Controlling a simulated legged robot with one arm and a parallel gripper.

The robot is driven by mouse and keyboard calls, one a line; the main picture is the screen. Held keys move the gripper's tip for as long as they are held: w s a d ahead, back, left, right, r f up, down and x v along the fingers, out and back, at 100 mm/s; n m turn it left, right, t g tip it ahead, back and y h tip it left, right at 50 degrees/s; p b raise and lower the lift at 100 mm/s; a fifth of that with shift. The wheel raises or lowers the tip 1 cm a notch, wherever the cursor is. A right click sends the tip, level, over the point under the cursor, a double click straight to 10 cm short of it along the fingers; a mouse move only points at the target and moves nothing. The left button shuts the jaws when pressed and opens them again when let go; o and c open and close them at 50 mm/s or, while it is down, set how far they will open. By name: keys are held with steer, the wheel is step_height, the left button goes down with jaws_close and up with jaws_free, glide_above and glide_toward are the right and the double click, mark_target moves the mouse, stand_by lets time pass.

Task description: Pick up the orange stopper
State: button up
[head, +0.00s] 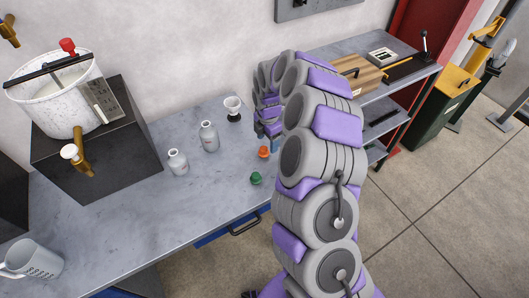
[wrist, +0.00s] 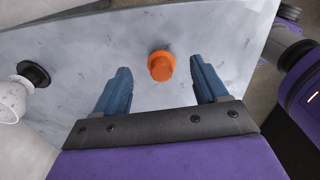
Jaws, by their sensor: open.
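The orange stopper (head: 263,152) stands on the grey workbench, right of the two bottles and beyond the green stopper in the head view. It also shows in the wrist view (wrist: 161,66), framed between my two blue fingers but a little beyond their tips. My gripper (wrist: 160,78) is open and empty, with no finger seen touching the stopper. In the head view, the gripper (head: 268,132) is close to the stopper and partly hidden behind my arm.
The green stopper (head: 256,178) stands near the bench's front edge. Two white bottles (head: 209,137) (head: 178,162) stand to the left. A white pot (head: 58,98) and a grey mug (head: 32,258) are farther left. The bench (head: 170,215) has free room in front.

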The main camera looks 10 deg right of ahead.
mark_target(262, 148)
steer(key=f, duration=0.2)
steer(key=f+b, duration=0.1)
steer(key=f, duration=0.1)
steer(key=shift+s+a, duration=0.2)
steer(key=shift+a, duration=0.2)
steer(key=shift+a+f, duration=0.25)
steer(key=shift+a, duration=0.1)
steer(key=shift+a+r, duration=0.1)
steer(key=shift+a, duration=0.25)
steer(key=shift+d, duration=0.85)
steer(key=c, duration=0.6)
steer(key=shift+c, duration=0.5)
steer(key=shift+a, duration=0.3)
steer(key=c, duration=0.3)
steer(key=shift+a, duration=0.4)
steer(key=shift+c, duration=0.7)
